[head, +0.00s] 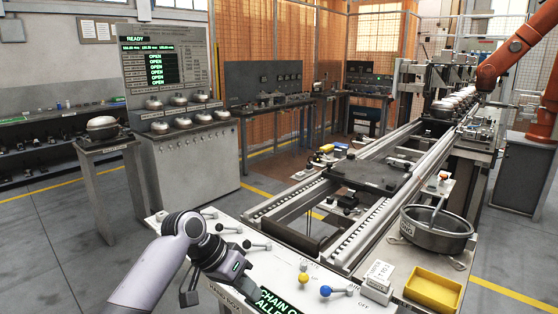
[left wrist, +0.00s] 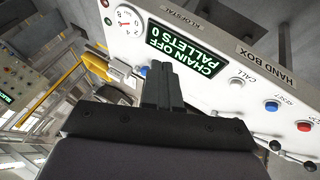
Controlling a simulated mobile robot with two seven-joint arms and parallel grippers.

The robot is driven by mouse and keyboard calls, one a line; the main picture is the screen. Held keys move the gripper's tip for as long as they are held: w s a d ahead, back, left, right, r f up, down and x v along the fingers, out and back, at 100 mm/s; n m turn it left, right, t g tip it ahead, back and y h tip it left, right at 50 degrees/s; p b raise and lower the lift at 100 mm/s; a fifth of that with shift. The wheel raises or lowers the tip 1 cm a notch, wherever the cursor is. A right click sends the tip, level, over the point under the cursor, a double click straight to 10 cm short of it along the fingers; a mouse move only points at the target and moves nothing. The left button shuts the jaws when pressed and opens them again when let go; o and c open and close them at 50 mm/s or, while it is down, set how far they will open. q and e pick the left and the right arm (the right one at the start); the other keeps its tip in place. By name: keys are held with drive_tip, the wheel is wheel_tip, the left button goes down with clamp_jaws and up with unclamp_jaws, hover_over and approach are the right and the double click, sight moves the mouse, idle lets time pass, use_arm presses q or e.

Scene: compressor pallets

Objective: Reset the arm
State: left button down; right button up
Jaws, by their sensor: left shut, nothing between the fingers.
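My left gripper (head: 189,287) is at the bottom left of the head view, at the end of my bent arm, with its dark fingers pointing down toward the near side. The left wrist view shows its two fingers (left wrist: 163,84) side by side and shut, with nothing seen between them. They are in front of the hand box panel (left wrist: 205,50), apparently apart from it, though the gap is hard to judge. The panel's green display (left wrist: 182,48) reads "CHAIN OFF PALLETS 0". My right gripper is in neither view.
The bench top has several levers, a yellow knob (head: 303,279) and a blue knob (head: 325,291). A yellow tray (head: 433,290) and a round steel bowl (head: 437,229) stand at the right. A conveyor (head: 310,200) runs behind. A red button (left wrist: 303,126) is on the panel.

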use_arm(q)
drive_tip(key=s+a+f+n+t+y, duration=0.1)
drive_tip(key=s+a+f+t, duration=0.1)
drive_tip(key=s+f, duration=0.35)
drive_tip(key=s+a+f+n+t, duration=0.1)
drive_tip(key=s+a+f+n, duration=0.1)
drive_tip(key=f, duration=0.6)
drive_tip(key=s+a+f+n+t+y, duration=0.1)
drive_tip(key=s+a+f+t, duration=0.15)
drive_tip(key=f, duration=0.35)
drive_tip(key=s+a+t+y, duration=0.1)
drive_tip(key=s+a, duration=0.3)
drive_tip(key=s, duration=0.4)
drive_tip(key=s+a+f+t+y, duration=0.1)
drive_tip(key=s+a+t, duration=0.2)
drive_tip(key=s, duration=0.6)
drive_tip(key=shift+a+f, duration=0.3)
drive_tip(key=shift+a, duration=0.05)
